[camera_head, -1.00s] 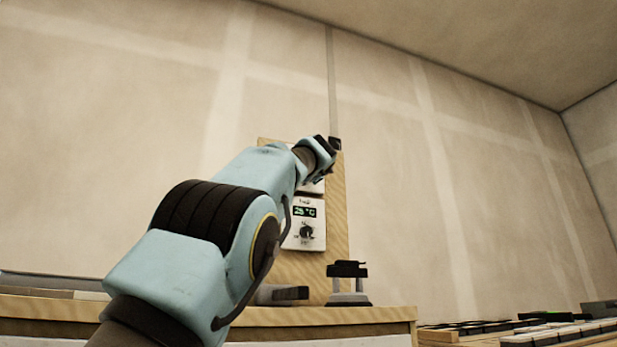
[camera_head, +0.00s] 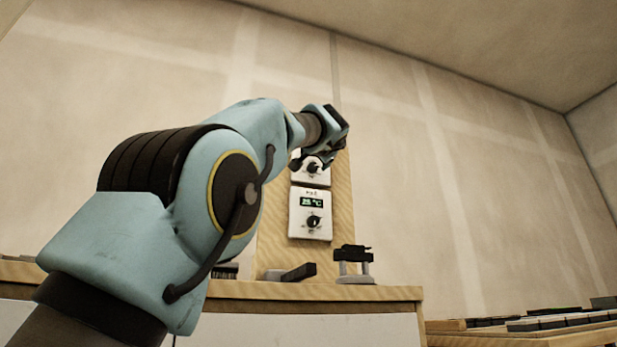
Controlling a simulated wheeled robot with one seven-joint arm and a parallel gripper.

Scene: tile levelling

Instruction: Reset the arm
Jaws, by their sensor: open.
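My light blue arm (camera_head: 225,165) rises from the lower left and bends at the elbow over the wooden workbench. At its end my gripper (camera_head: 312,166) points downward, with its dark fingers apart and nothing seen between them. It hangs in front of the upper white dial box (camera_head: 322,180) on the upright wooden board and partly hides that box. I cannot tell the gap between them. The lower white box (camera_head: 310,214) has a green lit display and a black knob, and shows fully below the gripper.
The wooden workbench (camera_head: 390,293) holds a dark-handled tool (camera_head: 290,272), a black and grey stand-like tool (camera_head: 354,265) and a brush-like item (camera_head: 225,271). Dark and light tiles (camera_head: 550,321) lie on a low wooden surface at the right. The space right of my arm is clear.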

